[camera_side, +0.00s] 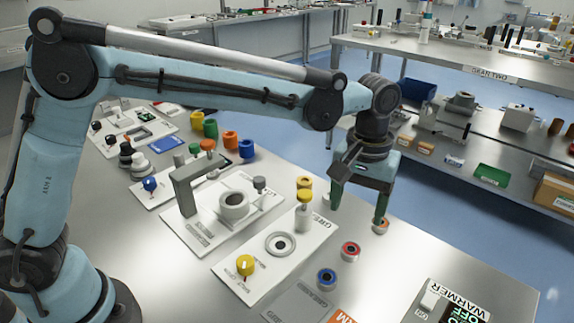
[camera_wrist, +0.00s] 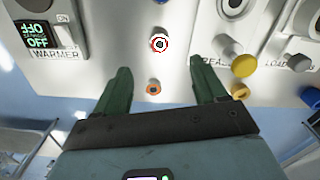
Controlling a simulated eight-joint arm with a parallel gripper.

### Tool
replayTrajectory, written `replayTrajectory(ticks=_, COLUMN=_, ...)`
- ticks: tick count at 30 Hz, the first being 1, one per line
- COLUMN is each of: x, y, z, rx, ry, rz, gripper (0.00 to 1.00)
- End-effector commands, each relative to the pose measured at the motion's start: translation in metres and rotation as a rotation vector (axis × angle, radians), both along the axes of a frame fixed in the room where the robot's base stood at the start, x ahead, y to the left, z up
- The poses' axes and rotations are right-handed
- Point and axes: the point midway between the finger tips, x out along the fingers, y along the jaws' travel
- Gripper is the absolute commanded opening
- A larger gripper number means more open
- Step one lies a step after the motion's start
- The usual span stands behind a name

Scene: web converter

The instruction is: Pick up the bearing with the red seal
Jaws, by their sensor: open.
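The bearing with the red seal (camera_side: 350,258) lies flat on the bare metal table, between a blue-sealed bearing (camera_side: 327,287) and an orange-sealed one (camera_side: 381,232). In the wrist view the red-sealed bearing (camera_wrist: 154,47) shows just beyond my fingertips, near the middle of the gap. My gripper (camera_side: 358,211) is open and empty, with green fingers pointing down above the table. In the wrist view the orange-sealed bearing (camera_wrist: 153,88) shows between the fingers of my gripper (camera_wrist: 160,66). In the side view one fingertip overlaps the orange-sealed bearing; I cannot tell whether they touch.
A white panel with a yellow knob (camera_side: 245,265), a ring and a yellow-topped post (camera_side: 304,205) stands left of the bearings. A warmer box (camera_side: 430,300) sits at the table's near right. The table's right edge is close to the orange-sealed bearing.

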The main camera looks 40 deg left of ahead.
Motion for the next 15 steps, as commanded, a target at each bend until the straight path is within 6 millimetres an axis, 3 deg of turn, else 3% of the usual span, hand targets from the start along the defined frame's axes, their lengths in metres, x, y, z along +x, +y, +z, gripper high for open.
replayTrajectory(ticks=9, x=0.001, y=0.0, z=-0.049, rx=-0.001, ry=-0.001, rz=0.0, gripper=0.71)
replayTrajectory(ticks=15, x=0.001, y=0.0, z=-0.064, rx=-0.001, ry=-0.001, rz=-0.001, gripper=0.71)
